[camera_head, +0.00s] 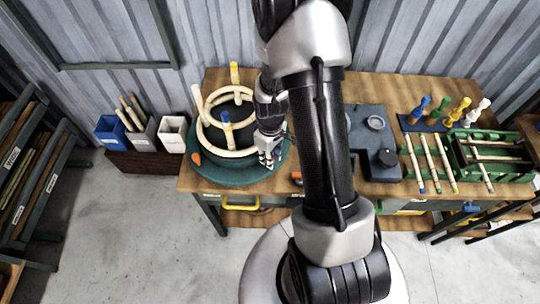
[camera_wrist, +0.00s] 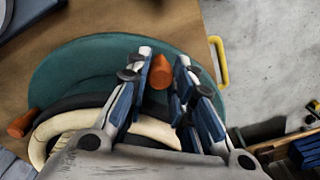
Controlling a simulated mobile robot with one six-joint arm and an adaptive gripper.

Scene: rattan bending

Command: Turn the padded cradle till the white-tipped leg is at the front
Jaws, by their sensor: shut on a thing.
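The padded cradle (camera_head: 213,134) is black and sits on a round green turntable (camera_head: 215,177) at the left of the bench, with pale rattan rings around it. The white-tipped leg (camera_head: 196,93) stands at its left. A blue-tipped leg (camera_head: 225,120) is at the front and a yellow-tipped leg (camera_head: 234,72) at the back. My gripper (camera_head: 268,158) is low at the turntable's right front. In the wrist view its fingers (camera_wrist: 162,82) are shut on an orange peg (camera_wrist: 160,71) on the turntable. Another orange peg (camera_head: 196,158) is at the left rim. My arm may hide part of the right side.
Right of my arm, a grey plate (camera_head: 373,140) with a dark block lies on the bench (camera_head: 300,84). Further right are a stand of coloured pegs (camera_head: 436,122) and a green rack (camera_head: 490,150). Bins (camera_head: 143,135) stand left of the bench. A yellow handle (camera_head: 241,203) is below its front edge.

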